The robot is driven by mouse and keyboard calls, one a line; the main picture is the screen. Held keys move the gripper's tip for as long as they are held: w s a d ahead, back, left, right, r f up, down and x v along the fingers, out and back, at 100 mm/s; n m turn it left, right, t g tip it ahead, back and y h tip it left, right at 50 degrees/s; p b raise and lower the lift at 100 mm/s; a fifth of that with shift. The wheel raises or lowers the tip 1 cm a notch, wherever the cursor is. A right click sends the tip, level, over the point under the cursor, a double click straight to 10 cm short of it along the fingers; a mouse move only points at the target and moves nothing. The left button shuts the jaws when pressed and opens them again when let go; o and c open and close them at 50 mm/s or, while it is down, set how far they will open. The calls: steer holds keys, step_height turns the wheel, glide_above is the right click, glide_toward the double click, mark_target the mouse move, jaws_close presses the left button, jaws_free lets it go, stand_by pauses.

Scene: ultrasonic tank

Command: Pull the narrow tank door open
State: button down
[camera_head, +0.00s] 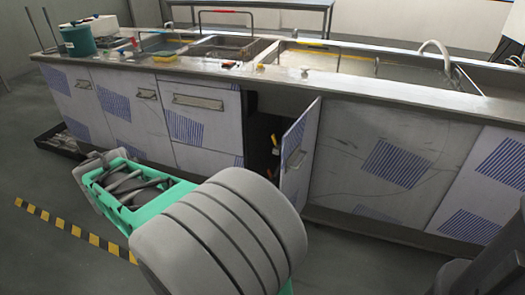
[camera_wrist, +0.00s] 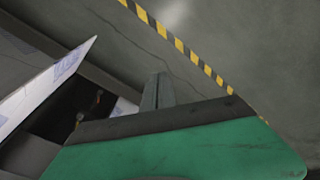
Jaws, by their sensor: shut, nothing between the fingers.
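In the wrist view the door (camera_wrist: 48,85) is a pale panel at the left, beside the dark opening (camera_wrist: 72,112). My gripper (camera_wrist: 158,88) is shut and empty near the middle of the wrist view, to the right of the door and apart from it in the picture. In the head view my arm hides the gripper's tips.
The long steel counter (camera_head: 350,92) runs above several closed panels, including a drawer front (camera_head: 200,103) left of the opening. A yellow-black floor stripe (camera_head: 62,224) lies at left. A dark low tray (camera_head: 58,143) sits at the counter's left foot. Grey floor is clear in front.

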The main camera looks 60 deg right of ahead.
steer(key=s+d+r+m+g+h+p, duration=0.1)
steer(key=d+r+m+g+p, duration=0.3)
steer(key=d, duration=0.8)
steer(key=s+d+r+m+g+h+p, duration=0.15)
steer(key=d+r+m+p, duration=0.4)
steer(key=d, duration=0.75)
steer(key=s+d+f+m+b, duration=0.1)
steer(key=s+d+f+m, duration=0.1)
steer(key=s+d+f, duration=0.2)
steer(key=s+d+f+m+g+b, duration=0.1)
steer(key=s+d+f, duration=0.3)
steer(key=s, duration=0.6)
steer(key=shift+d+m+y, duration=0.35)
steer(key=shift+d+m, duration=0.1)
steer(key=shift+g, duration=0.25)
